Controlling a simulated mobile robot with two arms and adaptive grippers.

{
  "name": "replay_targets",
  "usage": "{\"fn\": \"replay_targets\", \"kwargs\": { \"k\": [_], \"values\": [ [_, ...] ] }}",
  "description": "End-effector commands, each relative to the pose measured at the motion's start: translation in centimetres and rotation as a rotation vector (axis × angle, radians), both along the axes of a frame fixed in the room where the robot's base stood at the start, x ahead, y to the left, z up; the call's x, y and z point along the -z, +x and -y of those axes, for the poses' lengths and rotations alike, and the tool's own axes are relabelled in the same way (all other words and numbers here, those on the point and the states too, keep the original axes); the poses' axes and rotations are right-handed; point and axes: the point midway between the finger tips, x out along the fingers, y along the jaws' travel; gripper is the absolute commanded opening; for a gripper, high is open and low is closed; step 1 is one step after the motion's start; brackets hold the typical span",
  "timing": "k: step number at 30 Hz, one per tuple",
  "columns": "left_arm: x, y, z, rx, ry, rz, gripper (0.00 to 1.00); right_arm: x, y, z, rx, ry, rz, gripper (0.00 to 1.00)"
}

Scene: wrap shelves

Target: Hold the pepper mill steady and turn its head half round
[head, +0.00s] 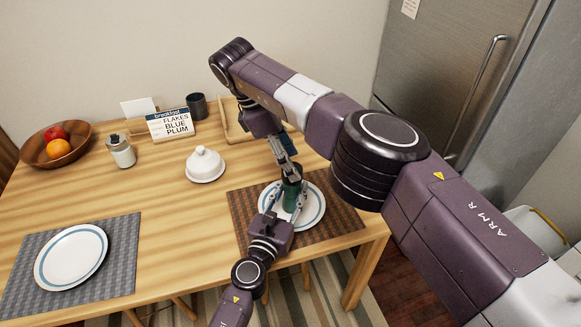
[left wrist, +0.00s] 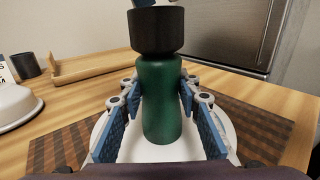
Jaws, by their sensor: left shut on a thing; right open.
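The pepper mill (head: 291,195) has a green body and a dark head. It stands upright on a white plate with a blue ring (head: 318,207). In the left wrist view the mill (left wrist: 161,105) fills the middle, its dark head (left wrist: 156,31) at the top. My left gripper (head: 288,199) comes in from the near side and is shut on the green body; its blue-padded fingers (left wrist: 160,110) lie on both sides. My right gripper (head: 287,163) is open, pointing down from above at the mill's head. Its fingers partly hide the head in the head view.
A brown woven mat (head: 245,219) lies under the plate. A white lidded butter dish (head: 205,166), a glass jar (head: 121,152), a fruit bowl (head: 45,158), a sign (head: 171,124), a dark cup (head: 197,106) and a wooden tray (head: 233,126) stand farther off. Another plate (head: 71,257) lies left.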

Motion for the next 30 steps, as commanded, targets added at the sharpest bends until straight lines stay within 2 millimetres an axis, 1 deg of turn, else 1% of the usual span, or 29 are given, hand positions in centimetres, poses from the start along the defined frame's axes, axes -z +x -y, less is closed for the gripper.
{"fn": "replay_targets", "kwargs": {
  "k": [1, 6, 9, 12, 16, 25, 28, 30],
  "values": [
    [0.0, 0.0, 0.0, 0.0, 0.0, 0.0, 0.01, -1.3, 0.1, 0.0, 0.002, -0.001, 0.004, 0.54],
    [0.0, 0.0, 0.0, 0.0, 0.0, 0.0, 0.01, -4.4, 0.1, 0.0, 0.002, -0.001, 0.003, 0.54],
    [0.0, 0.0, 0.0, 0.0, 0.0, 0.0, 0.01, -5.7, 0.1, 0.0, 0.001, -0.001, 0.002, 0.54],
    [0.0, 0.0, 0.0, 0.0, 0.0, 0.0, 0.01, -6.4, 0.0, 0.0, 0.002, -0.001, 0.001, 0.54],
    [0.0, 0.0, 0.0, 0.0, 0.0, 0.0, 0.01, -6.7, 0.0, 0.1, 0.002, -0.001, 0.0, 0.54],
    [0.0, 0.0, 0.0, 0.0, 0.0, 0.0, 0.01, -6.6, 0.0, 0.1, -0.013, 0.003, -0.007, 0.54],
    [0.0, 0.0, 0.0, 0.0, 0.0, 0.0, 0.01, -6.2, 0.1, 0.0, -0.077, 0.02, -0.035, 0.54],
    [0.0, 0.0, 0.0, 0.0, 0.0, 0.0, 0.01, -5.7, 0.2, 0.0, -0.159, 0.044, -0.068, 0.54]
  ]
}}
